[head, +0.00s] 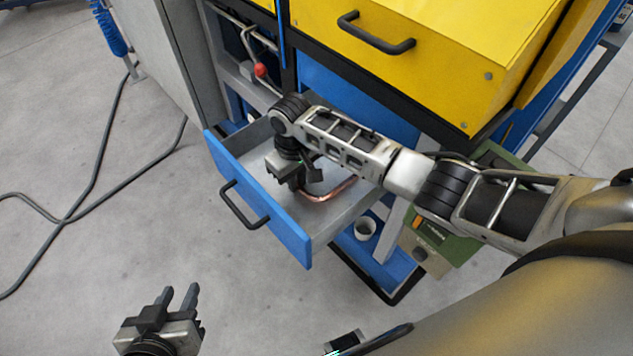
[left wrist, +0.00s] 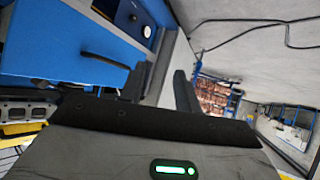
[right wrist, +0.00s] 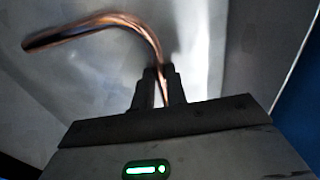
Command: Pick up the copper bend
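The copper bend (head: 338,191) is a curved, shiny copper tube in the open drawer. It also shows in the right wrist view (right wrist: 142,27), arching up and to the left from between the fingers. My right gripper (right wrist: 162,70) reaches down into the drawer, and its fingers are close together on both sides of one leg of the bend, with no clear gap. It also shows in the head view (head: 305,180), where the arm partly hides the bend. My left gripper (head: 180,292) is open and empty, low in front of the drawer; its parted fingers show in the left wrist view (left wrist: 160,85).
The drawer has a blue front (head: 285,228) with a black handle (head: 232,205) and grey metal walls around the bend. A yellow cabinet (head: 440,60) stands above. The floor at left is clear except for a black cable.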

